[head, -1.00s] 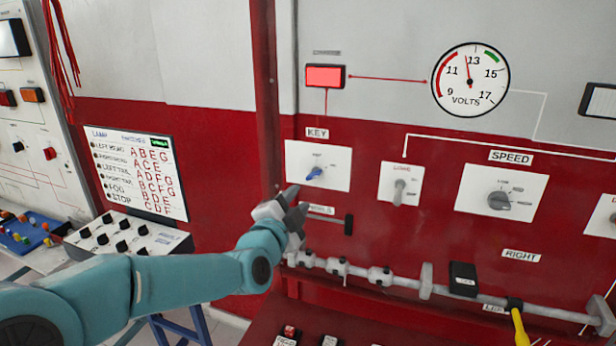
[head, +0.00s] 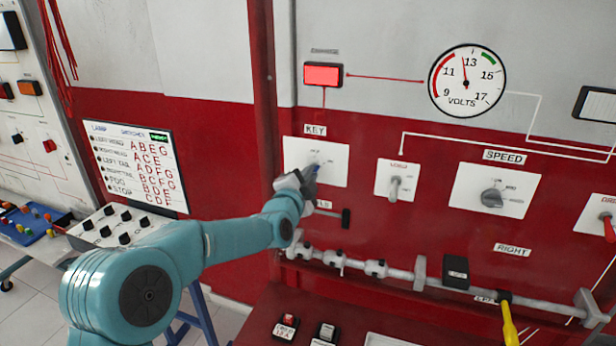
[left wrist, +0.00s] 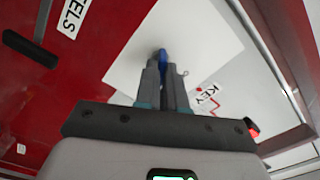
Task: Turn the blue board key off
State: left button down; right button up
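The blue key (head: 315,169) sits on a white plate (head: 335,161) under the KEY label on the red board. It is partly hidden by my left gripper (head: 307,177), which is at the plate from the lower left. In the left wrist view, the blue key (left wrist: 163,58) shows between the two fingertips of my left gripper (left wrist: 164,70). The fingers are close together, with only a narrow gap about as wide as the key, and look shut on it. My right gripper is not in view.
A red lamp (head: 323,74) above the key is lit. A grey toggle (head: 395,187) and a SPEED knob (head: 492,198) sit to the right. A black handle (head: 346,218) and a grey rod (head: 400,274) lie below. The volt gauge (head: 467,84) reads near 13.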

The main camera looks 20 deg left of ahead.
pick_arm(q)
jog(key=shift+f, duration=0.1)
jog(key=n+b, duration=0.3)
jog(key=n, duration=0.1)
jog(key=n+b, duration=0.3)
jog(key=n, duration=0.1)
jog(key=n+b, duration=0.3)
jog(key=shift+f+n+b, duration=0.25)
jog(key=shift+n+b, duration=0.1)
jog(key=shift+n, duration=0.05)
dwell(0.7)
jog(key=c, duration=1.2)
grip_release()
jog(key=shift+r, duration=0.15)
